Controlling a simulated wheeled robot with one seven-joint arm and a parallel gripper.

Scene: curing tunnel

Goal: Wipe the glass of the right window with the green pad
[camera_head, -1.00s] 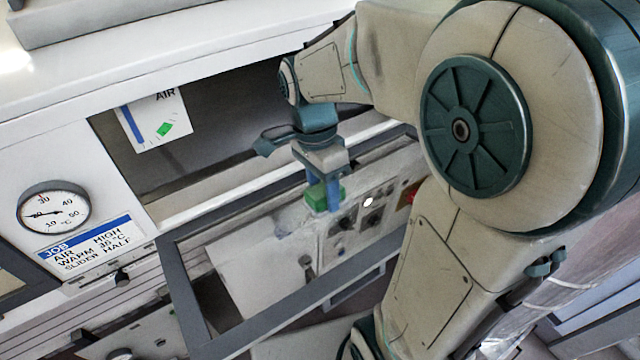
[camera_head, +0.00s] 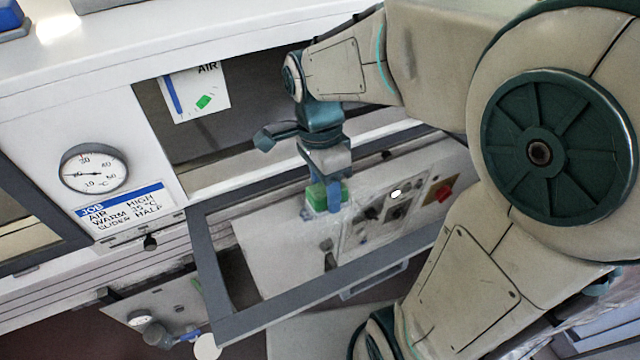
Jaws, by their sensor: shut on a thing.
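The green pad (camera_head: 319,200) is between the blue fingers of my gripper (camera_head: 327,194), which is shut on it and points downward. The pad is at the upper part of the glass (camera_head: 285,250) of a grey-framed window (camera_head: 205,270) that is swung out from the machine. The pad looks to be at the glass surface, but I cannot tell whether it presses on it. The glass is see-through, with a hazy patch near the pad. My arm covers part of the view to the right.
A dial gauge (camera_head: 94,170) and a job card (camera_head: 125,212) are on the white front panel at left. An AIR card (camera_head: 196,92) shows inside the dark opening. A red switch (camera_head: 443,192) and knobs are on the right. Another window frame (camera_head: 40,210) is at the left edge.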

